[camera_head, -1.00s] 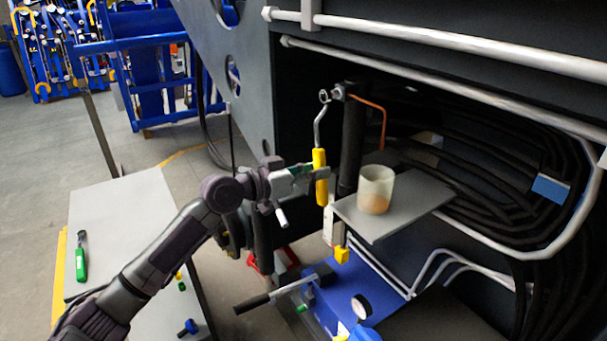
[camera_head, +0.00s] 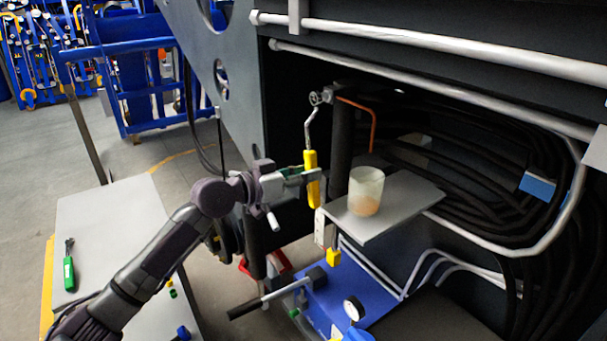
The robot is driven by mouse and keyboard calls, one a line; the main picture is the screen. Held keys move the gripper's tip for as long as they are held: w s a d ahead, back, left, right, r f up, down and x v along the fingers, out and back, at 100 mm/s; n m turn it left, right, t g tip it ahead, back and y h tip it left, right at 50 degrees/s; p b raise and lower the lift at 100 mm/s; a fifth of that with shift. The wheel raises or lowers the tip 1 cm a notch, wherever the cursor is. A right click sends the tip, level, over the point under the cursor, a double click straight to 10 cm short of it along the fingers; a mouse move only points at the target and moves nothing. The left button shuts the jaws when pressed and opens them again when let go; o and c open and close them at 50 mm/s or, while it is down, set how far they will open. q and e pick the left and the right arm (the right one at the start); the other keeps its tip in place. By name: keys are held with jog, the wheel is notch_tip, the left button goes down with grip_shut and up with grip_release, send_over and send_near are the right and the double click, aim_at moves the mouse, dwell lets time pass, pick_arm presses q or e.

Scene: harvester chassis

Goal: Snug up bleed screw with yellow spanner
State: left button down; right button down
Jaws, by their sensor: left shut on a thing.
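The yellow spanner (camera_head: 312,180) stands roughly upright, with a yellow handle and a bent metal shank. My left gripper (camera_head: 308,175) is shut on its yellow handle. The spanner's upper end is at the bleed screw (camera_head: 321,97), a small metal fitting at the top of a dark upright cylinder. The spanner head touches or overlaps the fitting; I cannot tell whether it is fully seated around it. My right gripper is not in view.
A cup with orange-brown liquid (camera_head: 366,191) stands on a grey shelf (camera_head: 415,205) right of the spanner. A copper-coloured tube (camera_head: 373,125) runs beside the fitting. A blue pump unit with a gauge (camera_head: 353,309) is below. A green-handled tool (camera_head: 69,270) lies on the grey table (camera_head: 110,220).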

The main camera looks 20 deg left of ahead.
pick_arm(q)
jog(key=shift+w+d, duration=0.4)
jog(key=shift+w, duration=0.15)
jog(key=a+b, duration=0.1)
jog(key=b, duration=0.1)
jog(key=w+a+m+b, duration=0.1)
jog(key=b, duration=0.2)
jog(key=shift+w+f+m, duration=0.2)
jog(key=shift+w+m, duration=0.1)
jog(key=shift+w+r, duration=0.1)
dwell(0.5)
